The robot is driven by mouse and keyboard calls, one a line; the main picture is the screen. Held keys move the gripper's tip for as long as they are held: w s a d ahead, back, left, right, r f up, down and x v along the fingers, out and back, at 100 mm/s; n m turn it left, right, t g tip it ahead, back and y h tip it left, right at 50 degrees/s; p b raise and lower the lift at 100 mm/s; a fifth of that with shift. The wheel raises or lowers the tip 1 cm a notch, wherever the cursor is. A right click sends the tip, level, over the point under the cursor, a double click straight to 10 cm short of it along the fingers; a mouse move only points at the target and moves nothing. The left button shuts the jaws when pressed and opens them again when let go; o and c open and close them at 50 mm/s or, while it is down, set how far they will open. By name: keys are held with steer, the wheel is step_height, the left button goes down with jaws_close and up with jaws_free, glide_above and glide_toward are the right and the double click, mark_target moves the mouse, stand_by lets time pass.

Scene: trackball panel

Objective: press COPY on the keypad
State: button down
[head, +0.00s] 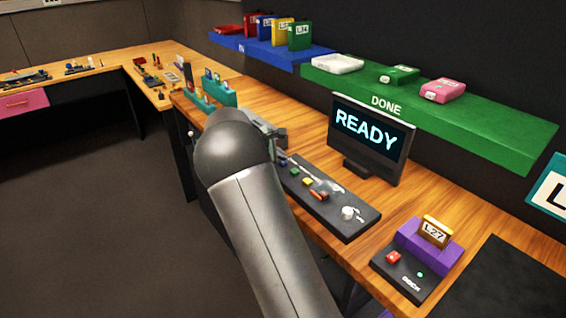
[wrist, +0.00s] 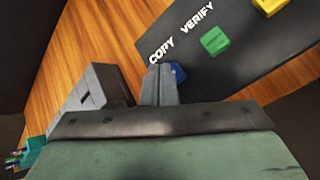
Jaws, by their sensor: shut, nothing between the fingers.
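The dark keypad panel (wrist: 245,60) fills the upper right of the wrist view, with white COPY and VERIFY labels. A blue button (wrist: 181,72) by the COPY label is partly hidden behind my fingers. A green button (wrist: 214,40) is by VERIFY, and a yellow button (wrist: 267,5) is beyond it. My gripper (wrist: 160,70) is shut and empty, its tips overlapping the left side of the blue button; I cannot tell whether they touch it. In the head view my arm hides the panel's far end and most of my gripper (head: 279,150).
A monitor (head: 370,140) reading READY stands behind the panel. A purple holder (head: 420,250) with an L27 cartridge is at the right. A green DONE shelf (head: 480,125) hangs above.

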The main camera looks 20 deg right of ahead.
mark_target(280, 163)
steer(key=shift+f, duration=0.45)
steer(key=shift+r, duration=0.1)
stand_by(0.4)
steer(key=shift+r+p, duration=0.5)
steer(key=shift+r, duration=0.4)
steer(key=shift+r, duration=0.1)
step_height(280, 163, up, 5)
steer(key=p, duration=0.3)
steer(key=shift+p, duration=0.35)
